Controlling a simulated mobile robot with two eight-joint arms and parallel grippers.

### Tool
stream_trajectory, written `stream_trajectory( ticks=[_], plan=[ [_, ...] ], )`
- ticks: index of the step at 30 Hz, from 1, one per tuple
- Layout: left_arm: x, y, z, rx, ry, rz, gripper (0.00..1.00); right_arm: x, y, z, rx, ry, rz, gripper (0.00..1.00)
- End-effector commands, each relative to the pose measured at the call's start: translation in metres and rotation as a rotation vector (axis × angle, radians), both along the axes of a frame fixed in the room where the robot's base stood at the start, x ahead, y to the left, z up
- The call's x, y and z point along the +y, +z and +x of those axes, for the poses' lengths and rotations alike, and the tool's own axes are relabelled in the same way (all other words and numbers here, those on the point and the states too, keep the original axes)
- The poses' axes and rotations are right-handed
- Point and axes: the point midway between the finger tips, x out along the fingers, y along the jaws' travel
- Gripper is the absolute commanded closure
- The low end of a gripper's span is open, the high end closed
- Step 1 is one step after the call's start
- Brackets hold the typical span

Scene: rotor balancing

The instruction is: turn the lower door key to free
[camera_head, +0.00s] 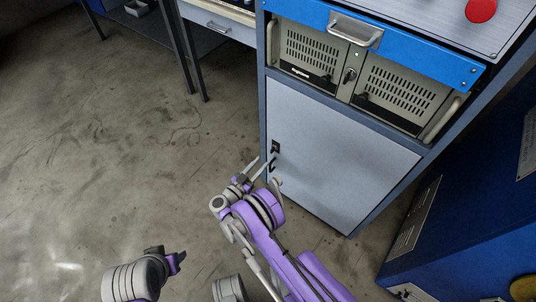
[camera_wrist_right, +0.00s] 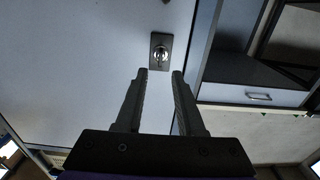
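The lower door (camera_head: 330,155) is a pale grey panel in the blue-framed cabinet, and it looks shut. Its lock (camera_head: 275,147) is a small dark plate near the door's left edge. In the right wrist view the lock plate (camera_wrist_right: 161,40) holds a round metal piece, the key (camera_wrist_right: 161,54), just beyond the fingertips. The exact angle of the key is hard to read. My right gripper (camera_head: 263,162) is open in front of the lock; in the right wrist view its two fingers (camera_wrist_right: 159,72) are apart with nothing between them.
Above the door sit a vented grey unit (camera_head: 315,52) with handles and a blue drawer front with a metal handle (camera_head: 355,30). A red button (camera_head: 481,9) is on top. A blue cabinet (camera_head: 480,210) stands at right. The floor (camera_head: 110,150) at left is clear.

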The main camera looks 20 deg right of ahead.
Motion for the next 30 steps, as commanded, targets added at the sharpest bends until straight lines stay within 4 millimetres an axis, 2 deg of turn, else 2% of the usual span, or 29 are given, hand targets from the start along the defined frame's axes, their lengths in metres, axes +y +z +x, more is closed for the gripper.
stream_trajectory(
  ticks=[3,9,14,22,28,30],
  plan=[
    [0.0,-0.002,0.0,0.001,0.0,0.0,0.5,-0.02,0.0,0.015,-0.001,-0.003,-0.001,0.62],
    [0.0,-0.005,0.001,0.001,0.0,0.0,0.5,-0.041,0.0,0.032,-0.001,0.0,-0.001,0.62],
    [0.0,-0.005,0.001,0.002,0.0,0.0,0.5,-0.049,0.001,0.038,-0.001,0.001,-0.002,0.62],
    [0.0,-0.005,0.001,0.002,0.0,0.0,0.5,-0.049,0.001,0.038,-0.001,0.002,0.0,0.62],
    [0.0,-0.005,0.001,0.002,0.0,0.0,0.5,-0.049,0.001,0.038,-0.001,0.002,0.0,0.98],
    [0.0,-0.005,0.001,0.002,0.0,0.0,0.5,-0.049,0.001,0.038,-0.001,0.002,0.0,1.0]
  ],
)
